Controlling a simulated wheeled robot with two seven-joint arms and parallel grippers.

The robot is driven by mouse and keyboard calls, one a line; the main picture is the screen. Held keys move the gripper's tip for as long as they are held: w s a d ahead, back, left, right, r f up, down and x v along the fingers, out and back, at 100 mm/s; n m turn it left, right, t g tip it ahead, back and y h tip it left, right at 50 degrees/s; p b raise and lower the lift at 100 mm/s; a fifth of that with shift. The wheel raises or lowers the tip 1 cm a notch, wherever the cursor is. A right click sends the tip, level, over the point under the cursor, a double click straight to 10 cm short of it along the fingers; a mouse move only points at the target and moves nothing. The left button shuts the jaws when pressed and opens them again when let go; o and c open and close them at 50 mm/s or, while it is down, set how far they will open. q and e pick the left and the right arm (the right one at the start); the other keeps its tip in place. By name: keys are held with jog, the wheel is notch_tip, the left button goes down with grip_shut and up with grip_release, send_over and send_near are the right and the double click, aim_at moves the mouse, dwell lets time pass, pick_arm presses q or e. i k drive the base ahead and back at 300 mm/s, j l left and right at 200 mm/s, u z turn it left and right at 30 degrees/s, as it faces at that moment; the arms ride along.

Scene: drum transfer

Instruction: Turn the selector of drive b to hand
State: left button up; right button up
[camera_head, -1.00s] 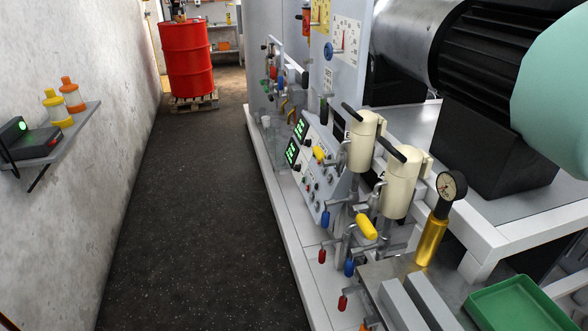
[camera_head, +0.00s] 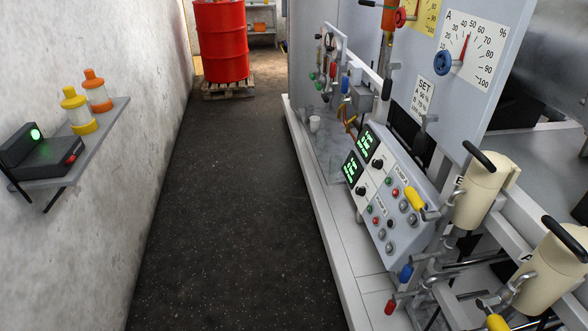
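The grey sloped control panel (camera_head: 395,215) stands right of centre on the skid. It has two green-lit displays, an upper one (camera_head: 368,139) and a lower one (camera_head: 352,167). Beside each display is a round black selector knob with a light mark, an upper knob (camera_head: 378,163) and a lower knob (camera_head: 361,191). The lettering by the knobs is too small to tell surely which belongs to drive b, and the knob positions cannot be read. Neither of my grippers is in view.
Cream canisters, one at mid right (camera_head: 484,190) and one at lower right (camera_head: 552,272), stand beside the panel with yellow-, blue- and red-handled valves. The dark floor (camera_head: 235,200) is clear. A wall shelf (camera_head: 108,128) and a red drum (camera_head: 222,42) are at left and back.

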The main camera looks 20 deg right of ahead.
aim_at(361, 190)
jog(key=i+j, duration=0.1)
jog(key=i, duration=1.5)
jog(key=i+j+z, duration=0.1)
jog(key=i+z, duration=0.25)
jog(key=z, duration=0.15)
jog(key=i+j+z, duration=0.2)
jog(key=i+z, duration=0.25)
jog(key=i+j+z, duration=0.15)
jog(key=j+z, duration=0.15)
jog(key=z, duration=0.2)
jog(key=i+j+z, duration=0.25)
jog(key=j+z, duration=0.25)
jog(key=l, duration=0.1)
